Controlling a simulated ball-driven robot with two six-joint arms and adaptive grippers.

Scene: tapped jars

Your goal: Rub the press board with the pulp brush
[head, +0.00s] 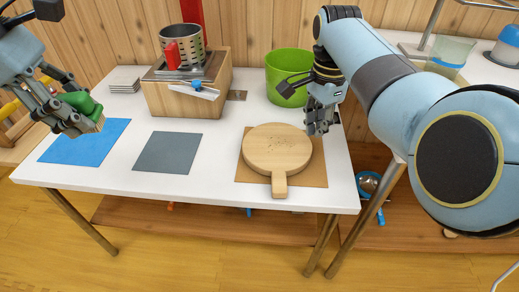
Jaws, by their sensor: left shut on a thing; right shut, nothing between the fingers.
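The press board (276,149) is a round wooden board with a short handle toward the front edge. It lies on a brown mat (311,172) at the right of the white table, with dark specks near its middle. My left gripper (76,112) is shut on the green pulp brush (88,112), whose pale bristles point down. It holds the brush above the blue mat (85,147) at the table's left, apart from the board. My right gripper (318,128) is shut and empty, just right of the board's far right edge.
A wooden box (187,97) bears a perforated metal cylinder (185,48) and a red part at the back. A green bucket (287,73) stands behind the board. A grey mat (167,152) lies bare between the blue mat and the board.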

